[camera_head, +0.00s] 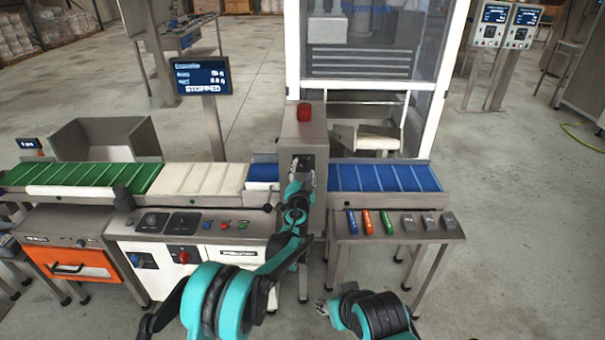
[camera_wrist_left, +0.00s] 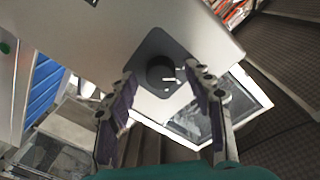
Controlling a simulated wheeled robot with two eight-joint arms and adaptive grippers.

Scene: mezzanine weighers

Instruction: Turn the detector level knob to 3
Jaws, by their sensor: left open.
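The detector level knob (camera_wrist_left: 162,76) is a round black dial with a white pointer mark, on a dark square plate on the detector's grey metal face (camera_wrist_left: 110,30). The pointer points to the right in the left wrist view; no scale numbers are readable. My left gripper (camera_wrist_left: 162,80) is open, its two fingers on either side of the knob in that view; I cannot tell whether they touch it. In the head view the detector (camera_head: 304,130) is a steel housing with a red beacon, and my left gripper (camera_head: 302,166) is at its front, hiding the knob. My right gripper (camera_head: 322,308) is low in front, its jaws unclear.
A conveyor with green (camera_head: 100,178), white and blue belt (camera_head: 385,178) sections runs across. A side table (camera_head: 440,232) on the right holds coloured pens and small grey blocks. A control panel (camera_head: 190,250) is left of my arm. A screen (camera_head: 202,76) reads STOPPED.

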